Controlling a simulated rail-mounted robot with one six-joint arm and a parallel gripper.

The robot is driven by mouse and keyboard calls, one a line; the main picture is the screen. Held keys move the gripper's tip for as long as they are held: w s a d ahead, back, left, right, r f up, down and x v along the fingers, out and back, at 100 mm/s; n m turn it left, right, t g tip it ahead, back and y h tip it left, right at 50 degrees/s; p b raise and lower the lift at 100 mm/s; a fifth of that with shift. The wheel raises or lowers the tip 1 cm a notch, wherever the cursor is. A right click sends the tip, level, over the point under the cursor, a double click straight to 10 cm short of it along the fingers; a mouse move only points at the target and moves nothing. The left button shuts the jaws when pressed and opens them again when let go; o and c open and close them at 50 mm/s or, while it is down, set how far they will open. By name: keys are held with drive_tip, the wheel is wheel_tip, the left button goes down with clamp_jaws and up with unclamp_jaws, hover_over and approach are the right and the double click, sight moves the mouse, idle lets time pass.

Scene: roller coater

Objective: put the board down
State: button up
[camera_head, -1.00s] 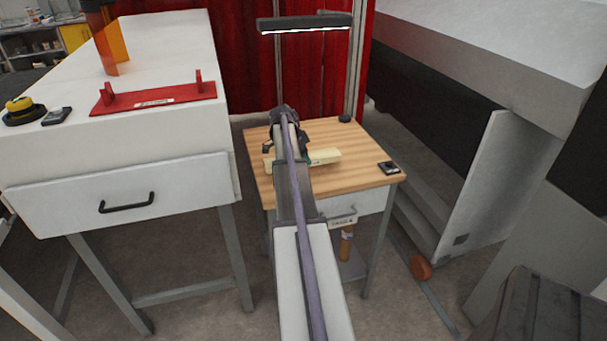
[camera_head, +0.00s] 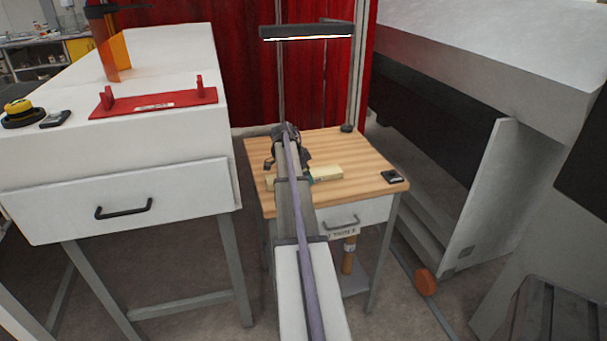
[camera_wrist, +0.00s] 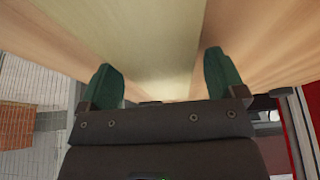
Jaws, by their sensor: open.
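The board (camera_head: 327,174) is a pale yellow wooden piece lying on the small wooden-topped table (camera_head: 350,155). My arm hides part of it in the head view. In the wrist view the board (camera_wrist: 155,35) runs between the two green fingertips of my gripper (camera_wrist: 163,80). The fingers are apart, with a gap on each side of the board. My gripper is open, above the tabletop at the board. In the head view my gripper is mostly hidden behind my arm.
A dark small device (camera_head: 392,177) lies at the table's right front corner. A lamp bar (camera_head: 306,32) hangs above the table. A white cabinet (camera_head: 120,195) with a red plate (camera_head: 153,104) stands to the left. A large grey machine (camera_head: 480,110) stands to the right.

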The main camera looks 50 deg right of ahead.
drive_tip(key=p+v, duration=1.1)
drive_tip(key=v, duration=0.1)
drive_tip(key=shift+r, duration=0.2)
